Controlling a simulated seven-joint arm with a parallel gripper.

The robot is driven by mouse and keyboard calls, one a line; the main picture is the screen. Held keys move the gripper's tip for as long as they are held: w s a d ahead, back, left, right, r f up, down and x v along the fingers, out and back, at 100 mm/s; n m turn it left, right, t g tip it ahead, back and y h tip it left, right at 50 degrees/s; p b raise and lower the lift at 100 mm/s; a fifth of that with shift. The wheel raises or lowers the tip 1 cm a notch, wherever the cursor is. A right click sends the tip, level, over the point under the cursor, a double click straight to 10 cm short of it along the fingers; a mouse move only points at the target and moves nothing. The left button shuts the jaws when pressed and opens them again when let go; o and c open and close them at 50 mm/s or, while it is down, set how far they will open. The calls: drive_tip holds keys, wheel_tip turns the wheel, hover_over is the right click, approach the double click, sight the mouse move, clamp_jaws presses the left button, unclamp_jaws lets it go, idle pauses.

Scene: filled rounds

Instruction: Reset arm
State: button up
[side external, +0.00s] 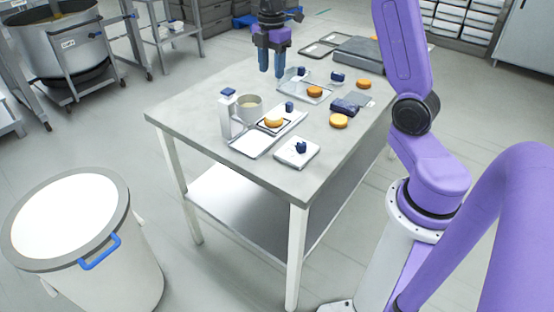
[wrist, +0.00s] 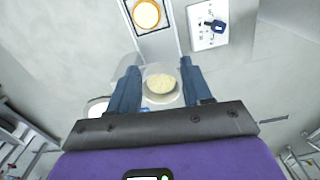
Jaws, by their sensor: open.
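My gripper (side external: 271,74) is above the far left part of the grey table (side external: 180,118), with its blue fingers pointing down. In the wrist view the fingers (wrist: 160,66) are apart with nothing held between them. A pot of pale filling (wrist: 161,83) shows below, between the fingers in the picture; it stands on the table in the side view (side external: 250,105). A pale yellow round (wrist: 146,14) lies on a metal tray (wrist: 172,42). A white board (wrist: 198,38) beside it bears a dark blue piece (wrist: 214,25).
A white stand with a blue top (side external: 228,115) rises beside the pot. More orange rounds (side external: 339,121) and a dark blue block (side external: 345,107) lie farther along the table. A large lidded bin (side external: 75,215) stands on the floor at left. Air around the gripper looks clear.

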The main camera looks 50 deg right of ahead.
drive_tip(key=s+a+m, duration=0.2)
drive_tip(key=s+a, duration=1.1)
drive_tip(key=a, duration=0.2)
drive_tip(key=s+a+f+m, duration=0.1)
drive_tip(key=s, duration=0.8)
drive_tip(key=s+a+f+m, duration=0.1)
drive_tip(key=s, duration=0.9)
drive_tip(key=shift+a+f, duration=0.15)
drive_tip(key=shift+f, duration=0.25)
